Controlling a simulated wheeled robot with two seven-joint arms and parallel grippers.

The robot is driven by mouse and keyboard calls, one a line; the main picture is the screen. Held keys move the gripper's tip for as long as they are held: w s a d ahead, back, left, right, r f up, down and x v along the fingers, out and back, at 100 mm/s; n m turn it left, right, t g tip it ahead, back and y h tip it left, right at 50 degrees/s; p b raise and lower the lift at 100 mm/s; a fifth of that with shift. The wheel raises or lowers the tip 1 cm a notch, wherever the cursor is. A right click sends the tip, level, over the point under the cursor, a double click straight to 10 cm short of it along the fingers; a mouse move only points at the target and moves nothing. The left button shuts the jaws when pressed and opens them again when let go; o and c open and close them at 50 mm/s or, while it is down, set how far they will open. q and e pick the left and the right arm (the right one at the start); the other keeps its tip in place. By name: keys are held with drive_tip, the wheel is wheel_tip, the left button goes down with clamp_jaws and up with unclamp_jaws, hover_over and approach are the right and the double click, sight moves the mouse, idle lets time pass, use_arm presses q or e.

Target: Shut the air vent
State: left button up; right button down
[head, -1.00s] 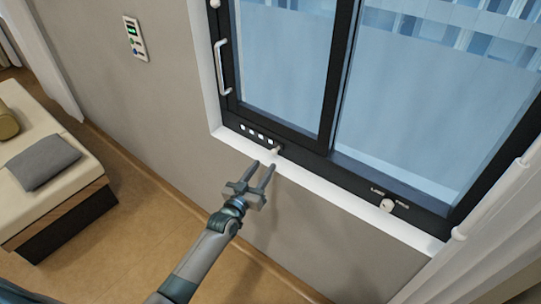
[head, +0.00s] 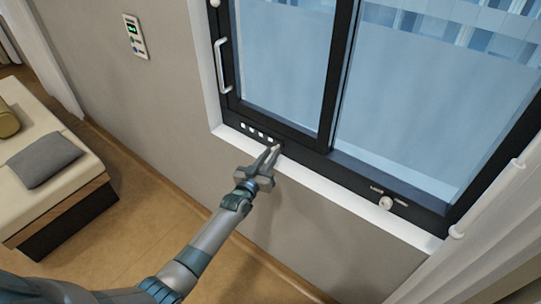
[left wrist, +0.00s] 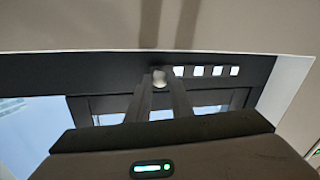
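The air vent is a row of several bright square slots (head: 257,132) in the dark lower window frame. The slots also show in the left wrist view (left wrist: 205,71). A small pale round knob (left wrist: 160,79) sits at one end of the row. My left gripper (head: 272,149) reaches up to the frame at the right end of the slots. In the left wrist view its two fingertips (left wrist: 160,84) stand on either side of the knob with little or no gap, so it looks shut on it. The fingers mostly hide the knob in the head view. My right gripper is out of view.
A second round knob (head: 385,203) with small labels sits on the frame to the right. A white sill (head: 330,191) runs below the frame. A window handle (head: 223,66) is at left, and a curtain (head: 490,215) hangs at right.

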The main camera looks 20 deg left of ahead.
use_arm(q)
clamp_jaws()
drive_tip(key=shift+w+a+f+b, duration=0.1)
drive_tip(key=shift+w+a+b, duration=0.1)
drive_tip(key=shift+a+b, duration=0.25)
drive_tip(key=shift+w+a+b, duration=0.15)
drive_tip(key=shift+a+b, duration=0.05)
drive_tip(key=shift+a, duration=0.3)
drive_tip(key=shift+w+a, duration=0.1)
drive_tip(key=shift+a, duration=0.2)
drive_tip(key=shift+r, duration=0.2)
drive_tip(key=o, duration=0.7)
unclamp_jaws()
drive_tip(key=shift+a+f, duration=0.1)
